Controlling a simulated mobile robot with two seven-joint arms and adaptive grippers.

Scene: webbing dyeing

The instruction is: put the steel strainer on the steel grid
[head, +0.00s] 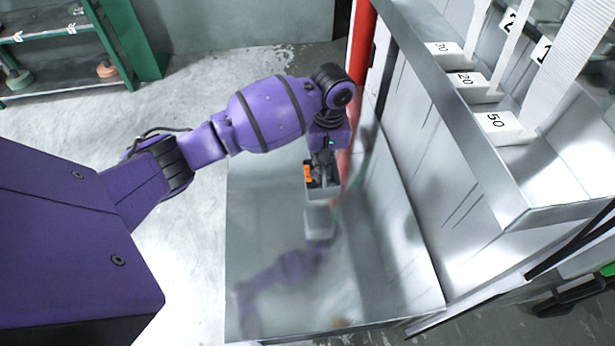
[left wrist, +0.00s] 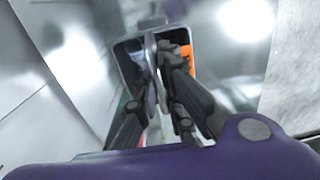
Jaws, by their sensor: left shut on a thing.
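My left gripper (head: 322,174) points down over the shiny steel table. It is shut on a thin grey upright piece (left wrist: 151,60) in the middle of a small grey box-shaped thing (head: 323,193), which I take to be the steel strainer. In the left wrist view the box's rim (left wrist: 128,44) surrounds the fingertips. An orange piece (head: 308,173) shows beside the fingers. I cannot tell whether the box touches the table. I cannot make out a steel grid. My right gripper is not in view.
The steel table (head: 270,220) is bare around the gripper and mirrors it. A metal rack (head: 450,110) with numbered white trays stands to the right, beside a red post (head: 361,45). A green shelf (head: 70,45) stands at the far left.

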